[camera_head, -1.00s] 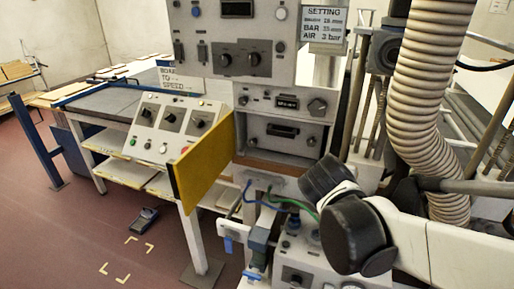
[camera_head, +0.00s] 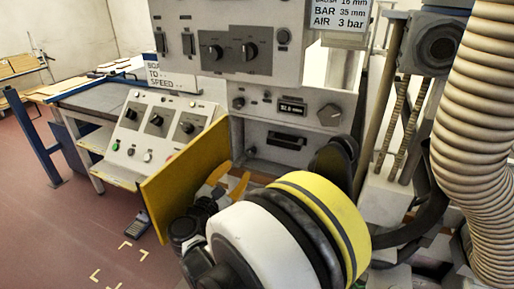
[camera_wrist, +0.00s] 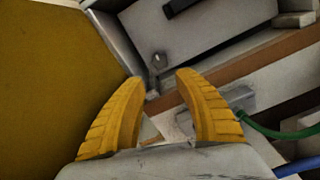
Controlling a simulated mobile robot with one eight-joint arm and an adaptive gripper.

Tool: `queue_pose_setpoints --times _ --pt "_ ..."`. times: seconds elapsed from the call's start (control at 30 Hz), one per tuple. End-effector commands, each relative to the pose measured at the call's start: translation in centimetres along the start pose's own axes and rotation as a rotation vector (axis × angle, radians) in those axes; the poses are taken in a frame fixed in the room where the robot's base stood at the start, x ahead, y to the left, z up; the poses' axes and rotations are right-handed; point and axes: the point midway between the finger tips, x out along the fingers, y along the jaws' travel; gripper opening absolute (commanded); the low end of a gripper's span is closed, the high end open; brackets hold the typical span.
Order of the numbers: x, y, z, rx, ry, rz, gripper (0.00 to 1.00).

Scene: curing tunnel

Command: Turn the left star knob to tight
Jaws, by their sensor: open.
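A small grey knob (camera_wrist: 158,62), which I take to be the left star knob, is at the lower left corner of a grey front panel in the wrist view. In the head view it is small (camera_head: 250,152), just right of the open yellow door. Its star shape and how far it is turned cannot be made out. My gripper (camera_wrist: 159,77) has two yellow fingers spread apart with nothing between them. In the wrist picture the knob appears just beyond the gap between the fingertips. In the head view my gripper (camera_head: 228,180) is in front of and below the knob.
The yellow door (camera_head: 183,178) stands open close to the left of my gripper. A wooden ledge (camera_wrist: 225,75) runs under the panel. A green hose (camera_wrist: 280,132) and a blue hose (camera_wrist: 298,167) lie at the right. A sloped control console (camera_head: 150,135) is further left.

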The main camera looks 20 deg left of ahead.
Motion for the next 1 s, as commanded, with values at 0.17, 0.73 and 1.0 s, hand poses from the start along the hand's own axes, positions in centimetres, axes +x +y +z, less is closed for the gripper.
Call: queue_pose_setpoints --times 0.17,0.73,1.0 --pt "2.6 -0.2 -0.2 0.0 -0.001 -0.004 0.38" --pt "10.5 -0.1 -0.1 0.002 0.001 -0.001 0.38" --pt "10.6 -0.1 0.0 0.002 0.001 -0.001 0.31"
